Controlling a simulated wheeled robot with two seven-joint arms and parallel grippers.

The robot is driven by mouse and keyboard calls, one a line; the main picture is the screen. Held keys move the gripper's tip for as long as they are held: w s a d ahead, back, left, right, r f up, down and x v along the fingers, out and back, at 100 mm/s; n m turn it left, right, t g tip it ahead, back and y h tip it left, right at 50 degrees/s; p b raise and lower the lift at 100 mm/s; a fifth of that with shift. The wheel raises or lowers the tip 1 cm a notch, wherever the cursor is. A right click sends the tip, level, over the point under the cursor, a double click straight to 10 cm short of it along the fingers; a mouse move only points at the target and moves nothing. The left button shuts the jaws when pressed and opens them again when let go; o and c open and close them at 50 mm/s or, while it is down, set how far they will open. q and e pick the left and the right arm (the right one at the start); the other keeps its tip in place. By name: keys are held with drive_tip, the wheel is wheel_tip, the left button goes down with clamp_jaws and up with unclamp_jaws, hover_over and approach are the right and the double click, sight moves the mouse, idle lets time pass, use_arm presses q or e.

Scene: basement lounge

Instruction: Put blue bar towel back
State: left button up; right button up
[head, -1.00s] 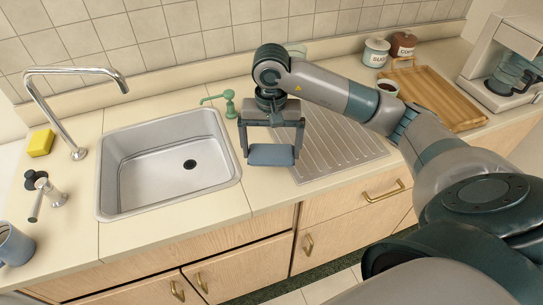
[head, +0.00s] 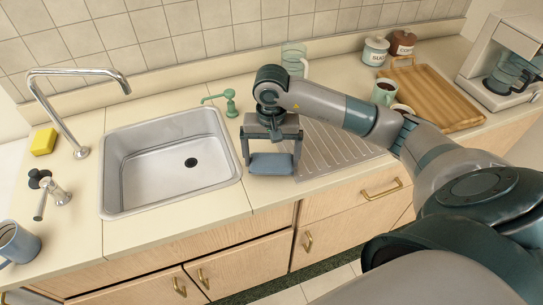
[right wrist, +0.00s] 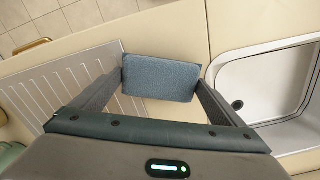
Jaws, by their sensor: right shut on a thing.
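The blue bar towel (head: 271,164) is a small folded blue-grey pad in the head view, just right of the sink. It also shows in the right wrist view (right wrist: 161,77), between the two fingertips. My right gripper (head: 271,158) is shut on the towel, with one finger at each end. The gripper points down over the strip of counter between the sink and the ribbed drainboard. I cannot tell whether the towel touches the counter. My left gripper is not in view.
The sink (head: 128,190) is empty and lies left of the towel. The ribbed drainboard (head: 335,152) has a clear glass (head: 294,58) behind it. A green soap pump (head: 230,102), wooden tray (head: 440,100), mug (head: 384,92) and coffee maker (head: 510,65) stand around. A blue mug (head: 17,243) is at far left.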

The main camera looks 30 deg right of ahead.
sight(271, 160)
drive_tip(key=shift+f+b, duration=0.35)
drive_tip(key=shift+b, duration=0.05)
drive_tip(key=o, duration=0.7)
drive_tip(key=shift+r, duration=0.15)
drive_tip(key=shift+r+p, duration=0.45)
drive_tip(key=shift+p, duration=0.2)
drive_tip(key=shift+r+b, duration=1.8)
drive_tip(key=shift+r, duration=4.05)
